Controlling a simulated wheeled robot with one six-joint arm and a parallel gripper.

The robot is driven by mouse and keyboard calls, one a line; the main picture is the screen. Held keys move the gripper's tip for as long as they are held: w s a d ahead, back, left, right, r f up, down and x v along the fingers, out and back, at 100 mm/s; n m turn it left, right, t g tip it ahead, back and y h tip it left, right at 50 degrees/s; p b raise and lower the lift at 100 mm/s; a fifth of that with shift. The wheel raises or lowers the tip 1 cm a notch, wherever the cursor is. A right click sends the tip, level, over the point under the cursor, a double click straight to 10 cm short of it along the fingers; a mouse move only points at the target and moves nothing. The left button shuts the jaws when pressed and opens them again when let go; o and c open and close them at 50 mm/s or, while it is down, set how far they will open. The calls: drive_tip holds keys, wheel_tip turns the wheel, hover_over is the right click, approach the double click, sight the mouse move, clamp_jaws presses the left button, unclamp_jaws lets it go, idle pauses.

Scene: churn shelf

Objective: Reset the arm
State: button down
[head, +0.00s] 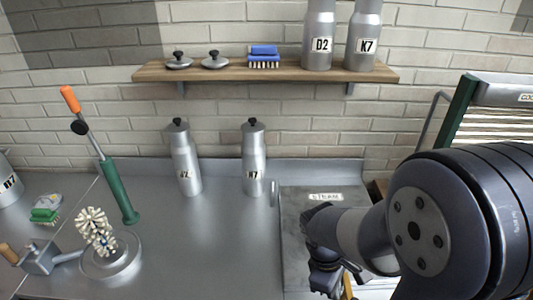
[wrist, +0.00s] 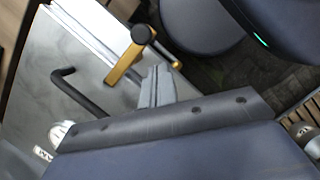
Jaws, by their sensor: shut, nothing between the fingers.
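My arm reaches in from the right in the head view, with dark joints and a paler link.
In the wrist view, a brass lever with a black knob (wrist: 139,35) and a bent black handle (wrist: 78,88) are close to my fingers. Two steel churns (head: 185,165) stand at the counter's back. A brush stand (head: 110,262) is left. A wooden shelf (head: 225,74) hangs above.

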drive_tip(key=shift+w+d+m+g+y+b, duration=0.1)
drive_tip(key=shift+w+m+g+y+b, duration=0.45)
drive_tip(key=shift+m, duration=1.1)
drive_tip(key=shift+w+m+g+y+b, duration=0.1)
drive_tip(key=shift+w+m+y+b, duration=0.2)
drive_tip(key=shift+w+m, duration=1)
drive_tip(key=shift+w+d+m+g+y+b, duration=0.1)
drive_tip(key=shift+w+m+g+y+b, duration=0.3)
drive_tip(key=shift+m, duration=1.65)
drive_tip(key=shift+s, duration=0.1)
